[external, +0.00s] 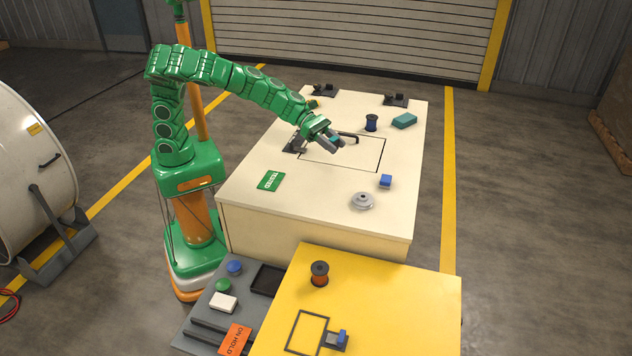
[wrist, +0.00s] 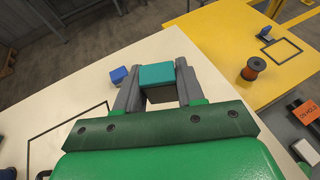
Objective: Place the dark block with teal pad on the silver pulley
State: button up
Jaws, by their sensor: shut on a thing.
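My gripper (external: 331,143) is over the middle of the cream table, near the black outlined rectangle. It is shut on the dark block with the teal pad (wrist: 157,75). In the wrist view the block sits between the two grey fingers, its teal pad and dark side showing. In the external view only a bit of teal shows between the fingers. The silver pulley (external: 363,201) lies on the cream table, nearer the camera than my gripper and to its right, clear of it. I cannot make out the pulley in the wrist view.
A blue block (external: 385,181) sits just behind the pulley. A dark-blue spool (external: 371,122) and a teal block (external: 404,121) stand farther back. A green card (external: 271,181) lies at left. The yellow table (external: 400,300) in front carries an orange spool (external: 319,273).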

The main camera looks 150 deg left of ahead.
jog(key=d, duration=0.2)
send_over(362, 196)
jog(key=shift+h, duration=0.3)
jog(key=f, duration=0.8)
jog(key=shift+s+d+f, duration=0.2)
jog(key=shift+s, duration=0.2)
jog(key=shift+w+a+f, duration=0.3)
jog(key=shift+w+f, duration=0.05)
jog(key=shift+f, duration=1.75)
jog(key=shift+f, duration=0.1)
jog(key=o, duration=1)
jog(key=shift+o, duration=0.2)
